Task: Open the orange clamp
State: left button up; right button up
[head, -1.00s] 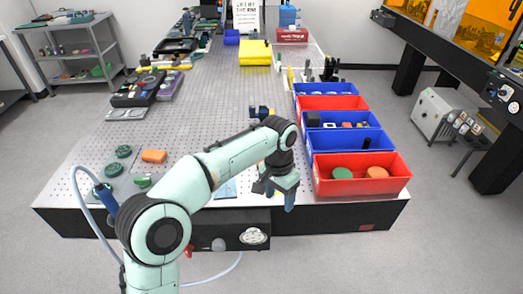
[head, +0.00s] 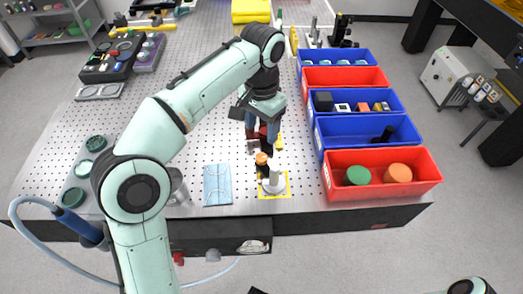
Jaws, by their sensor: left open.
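A small fixture with an orange-capped dark upright part (head: 261,159) stands near the front edge of the table. It looks like the orange clamp, but its jaw position is too small to tell. A pale round piece (head: 273,184) sits at its foot on a yellow-edged square (head: 286,191). My left gripper (head: 262,132) points down just behind and above the orange cap in the picture, open. A dark red and black part shows between and below its fingers; I cannot tell whether they touch it. My right gripper is not in view.
Red and blue bins (head: 331,178) line the table's right side, the front one holding a green and an orange disc. A light blue sheet (head: 217,185) lies left of the fixture. Dark green round pieces (head: 95,143) are at the left. The perforated tabletop (head: 215,130) has free room.

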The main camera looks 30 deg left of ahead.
aim_at(262, 157)
pick_arm(q)
notch_tip(262, 157, down, 11)
jog(key=b, duration=0.2)
jog(key=shift+b, duration=0.4)
jog(key=c, duration=1)
